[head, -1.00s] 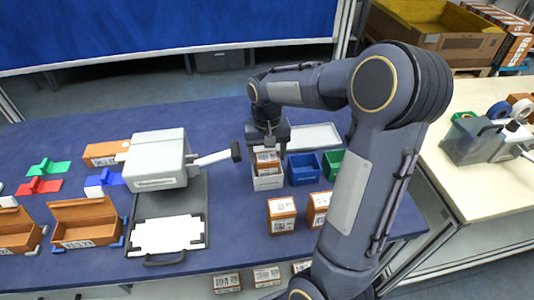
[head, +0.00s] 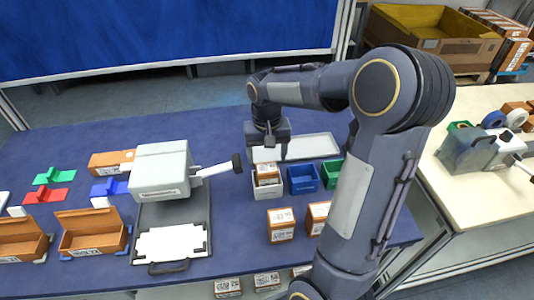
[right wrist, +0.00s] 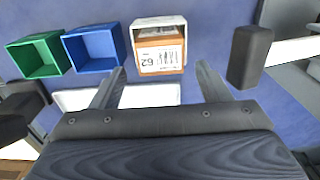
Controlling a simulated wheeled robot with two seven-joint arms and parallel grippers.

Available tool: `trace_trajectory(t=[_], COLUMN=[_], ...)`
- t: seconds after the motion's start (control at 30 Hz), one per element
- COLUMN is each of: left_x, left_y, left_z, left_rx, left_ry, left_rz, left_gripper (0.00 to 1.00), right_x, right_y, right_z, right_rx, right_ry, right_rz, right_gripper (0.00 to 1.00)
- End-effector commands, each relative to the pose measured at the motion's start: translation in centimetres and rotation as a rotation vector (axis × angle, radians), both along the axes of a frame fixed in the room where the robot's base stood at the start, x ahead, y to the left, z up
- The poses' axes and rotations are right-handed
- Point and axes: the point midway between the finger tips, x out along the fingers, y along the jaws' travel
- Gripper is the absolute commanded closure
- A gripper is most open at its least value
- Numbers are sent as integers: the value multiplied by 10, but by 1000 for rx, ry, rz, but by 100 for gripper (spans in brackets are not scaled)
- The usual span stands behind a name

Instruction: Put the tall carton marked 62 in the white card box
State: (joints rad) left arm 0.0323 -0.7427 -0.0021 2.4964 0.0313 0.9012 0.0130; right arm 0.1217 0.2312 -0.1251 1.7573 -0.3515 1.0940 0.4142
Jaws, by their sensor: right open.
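The tall carton marked 62 (right wrist: 158,58) stands inside the white card box (right wrist: 159,20), with its top and label showing above the rim in the right wrist view. In the head view, the carton (head: 267,173) also shows inside the white card box (head: 267,192). My right gripper (right wrist: 160,82) is open and empty. Its two fingers are apart from the carton, and in the head view the gripper (head: 270,148) is just behind and above the box. My left gripper is not in view.
A blue box (head: 303,187) and a green box (head: 330,180) stand right of the white one. A white tray (head: 315,147) lies behind. A scanner (head: 160,172) stands to the left, its dark-tipped arm (head: 237,163) near the box. Orange cartons (head: 281,232) stand in front.

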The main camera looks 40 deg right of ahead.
Motion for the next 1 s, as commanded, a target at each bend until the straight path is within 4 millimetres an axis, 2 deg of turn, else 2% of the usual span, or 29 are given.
trace_trajectory(t=[0.03, 0.13, 0.47, 0.57, 0.8, 1.0], left_x=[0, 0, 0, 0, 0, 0], left_y=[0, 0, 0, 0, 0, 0], left_z=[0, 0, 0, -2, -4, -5], left_rx=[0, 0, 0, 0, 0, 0], left_ry=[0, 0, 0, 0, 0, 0], left_rz=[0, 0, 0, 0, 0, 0], left_gripper=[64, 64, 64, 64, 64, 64], right_x=[0, 0, 0, 1, 0, 0], right_y=[0, 0, 0, 0, 0, 0], right_z=[0, 0, 3, 15, 56, 76], right_rx=[0, 0, 0, -1, 0, 0], right_ry=[0, 0, 0, -3, -4, -1], right_rz=[0, 0, 0, 0, 0, 0], right_gripper=[23, 10, 9, 9, 9, 9])
